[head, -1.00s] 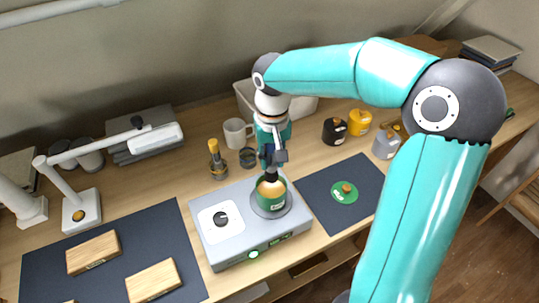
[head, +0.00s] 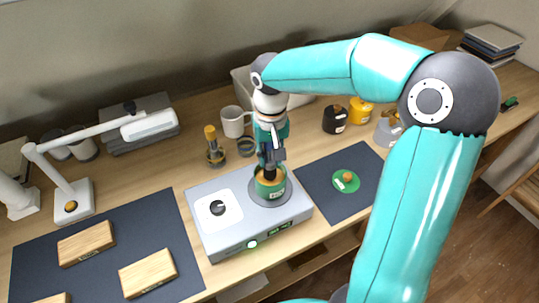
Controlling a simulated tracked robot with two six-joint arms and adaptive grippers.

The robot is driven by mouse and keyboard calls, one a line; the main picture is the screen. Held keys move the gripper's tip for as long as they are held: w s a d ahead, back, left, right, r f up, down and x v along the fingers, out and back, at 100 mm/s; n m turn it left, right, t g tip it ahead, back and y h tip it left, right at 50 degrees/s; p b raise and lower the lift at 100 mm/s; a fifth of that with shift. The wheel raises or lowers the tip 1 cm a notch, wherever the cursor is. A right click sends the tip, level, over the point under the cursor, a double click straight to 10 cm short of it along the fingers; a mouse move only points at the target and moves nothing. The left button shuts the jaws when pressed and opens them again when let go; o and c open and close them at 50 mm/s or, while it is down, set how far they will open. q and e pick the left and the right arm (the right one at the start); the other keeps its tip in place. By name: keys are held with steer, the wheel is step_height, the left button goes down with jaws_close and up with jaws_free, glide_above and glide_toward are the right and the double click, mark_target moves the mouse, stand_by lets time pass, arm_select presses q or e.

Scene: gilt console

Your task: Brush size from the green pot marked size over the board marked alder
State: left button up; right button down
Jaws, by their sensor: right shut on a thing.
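The green pot (head: 273,190) with a pale label stands on the round plate of the grey heater, its opening partly covered by my gripper. My right gripper (head: 269,158) is directly above the pot, pointing down. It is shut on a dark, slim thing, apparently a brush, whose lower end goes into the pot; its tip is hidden. A green lid (head: 346,181) lies on the right dark mat. Pale wooden boards lie on the left mat: one upper (head: 86,243), one lower (head: 148,273), one cut off at the bottom edge. Their labels are too small to read. My left gripper is out of view.
The grey heater (head: 205,240) has a dial and lit display. Behind it stand a yellow-topped tool in a holder (head: 215,155), a dark jar (head: 246,147) and a white mug (head: 233,121). Black (head: 334,119), yellow (head: 361,112) and grey pots stand right. A white lamp (head: 70,192) stands left.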

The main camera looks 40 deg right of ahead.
steer(key=shift+f+b, duration=0.45)
steer(key=shift+f, duration=0.1)
stand_by(1.4)
steer(key=shift+r, duration=0.1)
steer(key=shift+r+p, duration=2.8)
steer(key=shift+r, duration=0.7)
steer(key=shift+f, duration=0.1)
